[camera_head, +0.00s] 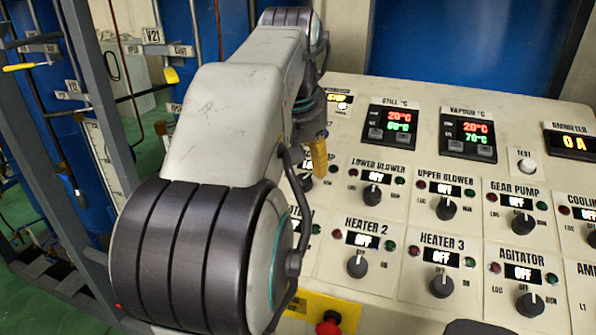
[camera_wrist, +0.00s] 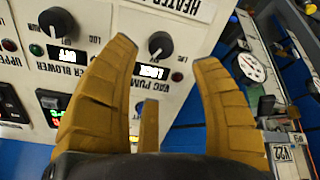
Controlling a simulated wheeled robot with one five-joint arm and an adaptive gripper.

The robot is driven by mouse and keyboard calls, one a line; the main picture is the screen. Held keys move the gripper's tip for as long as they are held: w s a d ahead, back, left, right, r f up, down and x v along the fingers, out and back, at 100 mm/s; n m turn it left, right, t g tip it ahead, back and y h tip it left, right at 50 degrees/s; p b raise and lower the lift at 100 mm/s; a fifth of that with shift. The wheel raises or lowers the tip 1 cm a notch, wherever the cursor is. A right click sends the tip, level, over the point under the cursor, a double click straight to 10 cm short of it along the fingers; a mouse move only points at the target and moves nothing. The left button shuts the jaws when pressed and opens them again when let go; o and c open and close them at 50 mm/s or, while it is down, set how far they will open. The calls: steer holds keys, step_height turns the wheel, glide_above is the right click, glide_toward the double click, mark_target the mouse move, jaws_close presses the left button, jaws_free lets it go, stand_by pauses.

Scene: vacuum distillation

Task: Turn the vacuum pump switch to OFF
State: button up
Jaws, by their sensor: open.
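In the wrist view the knob appears between the yellow fingertips of my gripper (camera_wrist: 165,56), which are spread with nothing held. Whether they touch the knob cannot be told. In the head view my gripper (camera_head: 319,158) hangs over the panel's left part, and my arm hides most of the vacuum pump switch.
The lower blower knob (camera_head: 372,195) and upper blower knob (camera_head: 446,208) sit to the right, both displays OFF. The heater 2 knob (camera_head: 357,264) is below. A red emergency button (camera_head: 328,325) is at the panel's front. Pipes and a metal frame (camera_head: 75,130) stand at the left.

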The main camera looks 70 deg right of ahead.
mark_target(303, 179)
steer(key=shift+w+d+f+m+p, duration=0.1)
steer(key=shift+d+f+m+p, duration=0.3)
steer(key=shift+f+p, duration=0.25)
steer(key=p+x, duration=0.2)
steer(key=x, duration=0.1)
steer(key=shift+f, duration=0.35)
steer(key=shift+x, duration=1.25)
steer(key=shift+o, duration=0.2)
jaws_close()
